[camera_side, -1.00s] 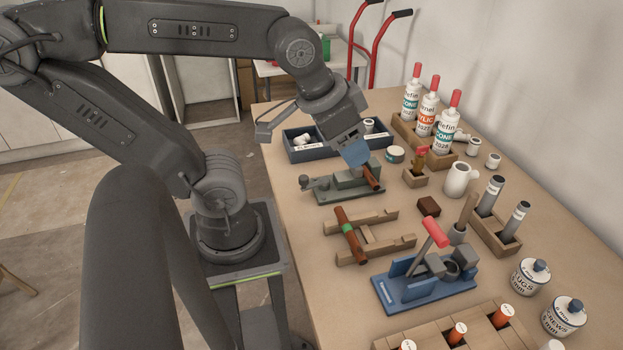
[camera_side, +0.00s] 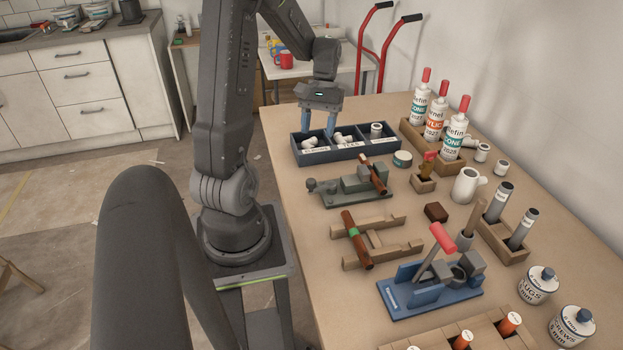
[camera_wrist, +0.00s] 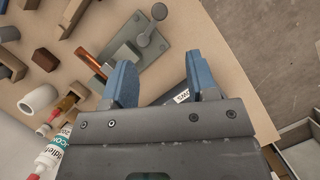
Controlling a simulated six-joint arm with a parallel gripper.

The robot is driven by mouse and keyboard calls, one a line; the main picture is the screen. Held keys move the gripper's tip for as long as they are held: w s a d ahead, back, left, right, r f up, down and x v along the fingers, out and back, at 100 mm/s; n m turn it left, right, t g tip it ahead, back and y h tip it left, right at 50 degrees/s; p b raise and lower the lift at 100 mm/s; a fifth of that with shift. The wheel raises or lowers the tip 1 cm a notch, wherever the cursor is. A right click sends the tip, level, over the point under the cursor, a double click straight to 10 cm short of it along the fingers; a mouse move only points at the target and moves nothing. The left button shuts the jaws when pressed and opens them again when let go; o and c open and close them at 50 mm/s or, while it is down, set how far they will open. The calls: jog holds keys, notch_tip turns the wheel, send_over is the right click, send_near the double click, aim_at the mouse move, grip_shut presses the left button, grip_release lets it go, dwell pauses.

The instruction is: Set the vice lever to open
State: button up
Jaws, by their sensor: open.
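The blue vice (camera_side: 430,288) stands on the table at the front right in the side view. My gripper (camera_side: 319,122) is open and empty over the left part of the dark tray at the far end of the table, well away from the vice. In the wrist view its two blue fingers (camera_wrist: 157,68) stand apart with nothing between them. The vice does not show in the wrist view.
Between gripper and vice stand a grey-green clamp (camera_side: 350,190) with a copper-coloured rod and a wooden cradle (camera_side: 400,253) with a brown rod. The dark tray (camera_side: 297,152) holds white fittings. Tall cartridges (camera_side: 436,118) line the wall side. The table's left strip is clear.

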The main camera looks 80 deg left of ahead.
aim_at(311, 180)
jog(key=x, duration=1.3)
jog(key=shift+s+f, duration=0.1)
jog(key=shift+f, duration=0.2)
grip_shut()
